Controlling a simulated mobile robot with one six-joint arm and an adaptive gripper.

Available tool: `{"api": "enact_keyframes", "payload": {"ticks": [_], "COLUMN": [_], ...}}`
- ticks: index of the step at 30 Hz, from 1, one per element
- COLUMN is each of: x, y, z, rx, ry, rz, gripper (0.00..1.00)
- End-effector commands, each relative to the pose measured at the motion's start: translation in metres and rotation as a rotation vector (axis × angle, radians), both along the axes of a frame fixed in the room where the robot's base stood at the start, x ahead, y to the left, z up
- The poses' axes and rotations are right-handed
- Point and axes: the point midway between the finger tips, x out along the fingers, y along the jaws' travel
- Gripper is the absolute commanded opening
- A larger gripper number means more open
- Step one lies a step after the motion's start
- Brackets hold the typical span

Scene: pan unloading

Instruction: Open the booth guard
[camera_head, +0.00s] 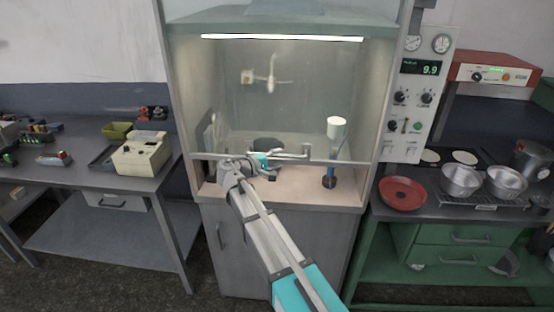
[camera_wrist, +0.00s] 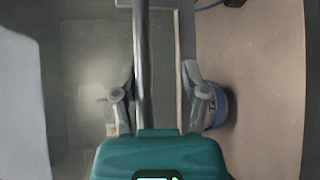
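The booth guard (camera_head: 225,100) is a clear pane across the front of the lit booth. It is lowered most of the way, with a gap between its bottom edge and the booth floor. Its horizontal metal handle (camera_head: 292,154) runs along the lower edge, and the bar also shows in the wrist view (camera_wrist: 141,60). Whether a finger touches the bar cannot be told.
Inside the booth stand a dark pan (camera_head: 268,144) and a blue-based stand with a white top (camera_head: 336,130). A control panel (camera_head: 419,95) is at the right. Side tables hold a beige device (camera_head: 142,157), a red pan (camera_head: 402,193) and metal pots (camera_head: 461,181).

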Motion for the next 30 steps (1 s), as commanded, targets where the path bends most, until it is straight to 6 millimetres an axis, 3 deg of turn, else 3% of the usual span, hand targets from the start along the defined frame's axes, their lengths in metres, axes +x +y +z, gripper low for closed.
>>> {"api": "enact_keyframes", "payload": {"ticks": [2, 21, 30], "x": [0.0, -0.059, -0.073], "y": [0.0, 0.065, 0.08], "z": [-0.012, 0.007, 0.009], "rx": [0.001, 0.0, 0.0], "ry": [0.001, 0.0, 0.0], "rz": [0.0, 0.002, 0.001], "gripper": [0.54, 0.54, 0.54]}}
